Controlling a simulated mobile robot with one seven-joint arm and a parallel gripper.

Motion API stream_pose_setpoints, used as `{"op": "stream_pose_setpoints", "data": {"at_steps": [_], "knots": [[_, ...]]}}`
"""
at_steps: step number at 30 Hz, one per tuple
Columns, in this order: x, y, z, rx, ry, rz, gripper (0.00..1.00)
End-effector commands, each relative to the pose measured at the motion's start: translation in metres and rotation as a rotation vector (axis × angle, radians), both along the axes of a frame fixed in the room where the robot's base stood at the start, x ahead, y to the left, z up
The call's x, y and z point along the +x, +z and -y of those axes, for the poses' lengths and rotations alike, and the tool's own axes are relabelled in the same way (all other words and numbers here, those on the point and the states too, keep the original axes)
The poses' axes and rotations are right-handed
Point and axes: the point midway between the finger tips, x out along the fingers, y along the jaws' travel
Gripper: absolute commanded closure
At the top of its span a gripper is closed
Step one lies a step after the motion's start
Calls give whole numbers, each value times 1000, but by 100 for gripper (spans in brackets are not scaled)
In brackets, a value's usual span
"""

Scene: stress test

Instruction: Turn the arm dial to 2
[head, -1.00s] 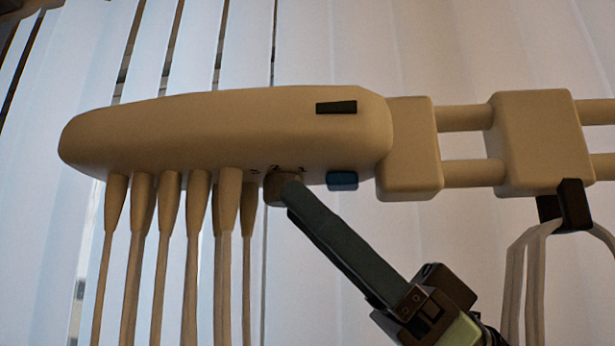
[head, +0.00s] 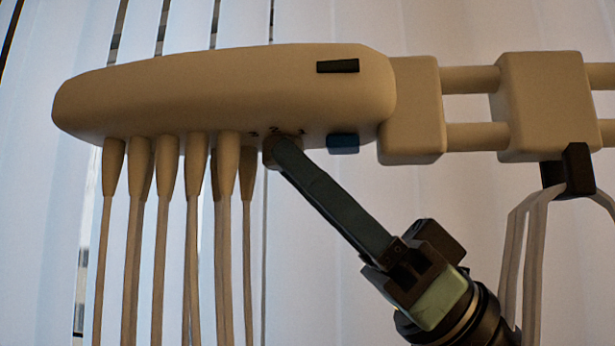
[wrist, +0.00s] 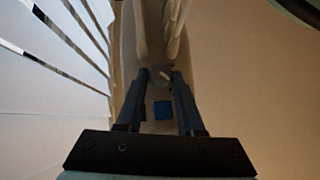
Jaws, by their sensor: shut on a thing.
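The arm dial (head: 268,157) is a small beige knob on the underside of the long beige head of the arm unit (head: 215,95), right of the hanging hoses. In the wrist view the dial (wrist: 160,75) shows between the two fingertips (wrist: 160,74). The fingers hide part of the dial, and I cannot tell which number it points to.
Several hoses (head: 166,165) hang left of the dial, the closest beside it. A blue button (head: 343,143) sits just right of it, also between the fingers in the wrist view (wrist: 162,110). A black clip (head: 577,170) holds pale cables at right.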

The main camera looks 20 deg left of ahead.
Motion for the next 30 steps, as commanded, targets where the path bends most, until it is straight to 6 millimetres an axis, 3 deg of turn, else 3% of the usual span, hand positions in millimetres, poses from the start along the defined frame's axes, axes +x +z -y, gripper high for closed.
{"op": "stream_pose_setpoints", "data": {"at_steps": [11, 30], "knots": [[-4, -6, 2, 1, -131, 7, 100], [-13, -3, 2, 1, -631, 5, 100]]}}
